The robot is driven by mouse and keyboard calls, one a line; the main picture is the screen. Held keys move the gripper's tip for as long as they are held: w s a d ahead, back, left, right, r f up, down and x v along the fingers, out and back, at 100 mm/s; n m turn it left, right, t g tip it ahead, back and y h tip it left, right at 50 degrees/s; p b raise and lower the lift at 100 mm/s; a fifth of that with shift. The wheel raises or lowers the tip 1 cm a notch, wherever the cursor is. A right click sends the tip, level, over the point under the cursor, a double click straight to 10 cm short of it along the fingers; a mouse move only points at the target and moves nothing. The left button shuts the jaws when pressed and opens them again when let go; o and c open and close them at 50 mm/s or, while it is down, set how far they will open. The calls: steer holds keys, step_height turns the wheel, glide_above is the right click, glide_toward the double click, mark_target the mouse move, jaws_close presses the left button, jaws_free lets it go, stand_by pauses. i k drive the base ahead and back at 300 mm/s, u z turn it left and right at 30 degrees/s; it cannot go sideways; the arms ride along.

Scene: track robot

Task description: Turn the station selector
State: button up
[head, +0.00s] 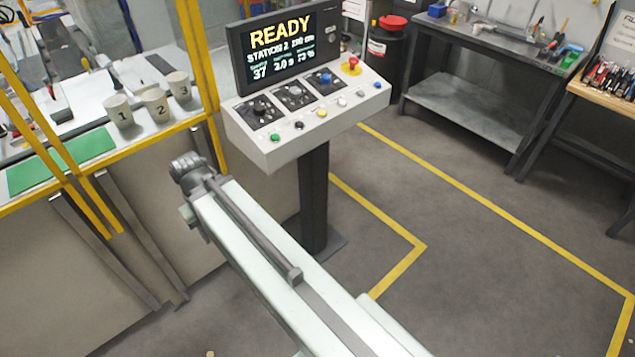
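The control console (300,135) stands on a dark post at the centre of the head view. Its sloped top carries dark square plates with a left knob (260,106), a middle knob (294,91) and a blue-topped control (326,79). Labels are too small to read, so I cannot tell which is the station selector. The screen (276,47) above reads READY and STATION 2, with smaller figures. My arm reaches up from the lower right, its dark end joint left of and below the console, apart from it. No gripper fingers show.
A red mushroom button (352,65) and several small buttons share the console. Left, numbered cups (157,104) and a green mat (62,163) lie behind a yellow frame (203,60). A workbench (480,85) stands back right. The floor right of the console is clear.

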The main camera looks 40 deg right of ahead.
mark_target(259, 108)
steer(key=k, duration=1.25)
steer(key=u, duration=0.5)
steer(key=i, duration=0.8)
steer(key=u, duration=0.6)
steer(key=i, duration=0.85)
steer(key=z, duration=0.5)
